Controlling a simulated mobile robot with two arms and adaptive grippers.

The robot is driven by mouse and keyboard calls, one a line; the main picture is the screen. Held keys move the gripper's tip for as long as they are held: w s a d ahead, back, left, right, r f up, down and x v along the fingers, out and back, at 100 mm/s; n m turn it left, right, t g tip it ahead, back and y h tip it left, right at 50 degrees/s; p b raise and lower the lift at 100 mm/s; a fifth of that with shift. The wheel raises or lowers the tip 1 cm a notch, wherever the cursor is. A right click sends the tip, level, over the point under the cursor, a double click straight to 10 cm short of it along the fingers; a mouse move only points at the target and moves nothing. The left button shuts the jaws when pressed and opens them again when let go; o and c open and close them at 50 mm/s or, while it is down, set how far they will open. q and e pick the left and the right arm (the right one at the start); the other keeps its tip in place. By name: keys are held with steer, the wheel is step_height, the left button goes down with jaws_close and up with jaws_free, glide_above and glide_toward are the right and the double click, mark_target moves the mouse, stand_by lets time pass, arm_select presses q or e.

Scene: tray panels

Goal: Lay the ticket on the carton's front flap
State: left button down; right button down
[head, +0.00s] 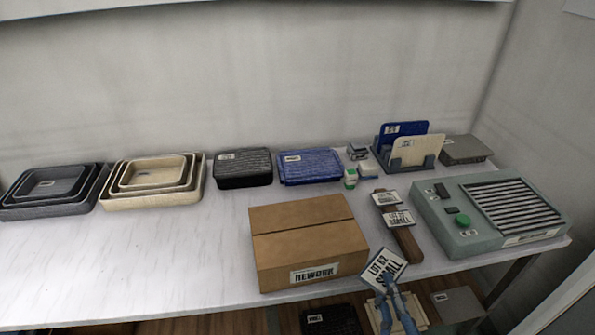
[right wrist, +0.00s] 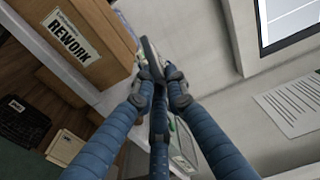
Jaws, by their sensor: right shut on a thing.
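The ticket (head: 384,266) is a white card printed "LOT 62 SMALL", tilted, near the table's front edge. My right gripper (head: 391,287) is shut on its lower edge. In the right wrist view the gripper (right wrist: 163,80) pinches the ticket (right wrist: 150,54), which shows nearly edge-on. The carton (head: 306,234) is a closed brown box with a "REWORK" label on its front face; it also shows in the right wrist view (right wrist: 108,28). The ticket is apart from it, just right of its front right corner in the head view. I cannot make out a separate front flap. My left gripper is not in view.
Other printed tickets (head: 397,219) lie on a brown wooden holder (head: 408,245) right of the carton. A grey-green machine (head: 470,238) with a green button stands further right. Nested trays (head: 150,199) and lidded boxes (head: 310,167) line the back. The table's front left (head: 130,270) is clear.

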step_height(320, 180, up, 11)
steer(key=n+y+p, duration=0.2)
steer(key=p, duration=0.5)
glide_above(352, 252)
steer(key=s, duration=0.3)
step_height(352, 252, down, 20)
steer(key=b, duration=1)
steer(key=shift+d+y, duration=0.15)
steer(key=shift+y, duration=0.15)
steer(key=shift+f, duration=0.1)
steer(key=shift+f, duration=0.15)
steer(key=c, duration=1.8)
jaws_free()
steer(key=shift+o, duration=0.2)
steer(key=shift+w, duration=0.1)
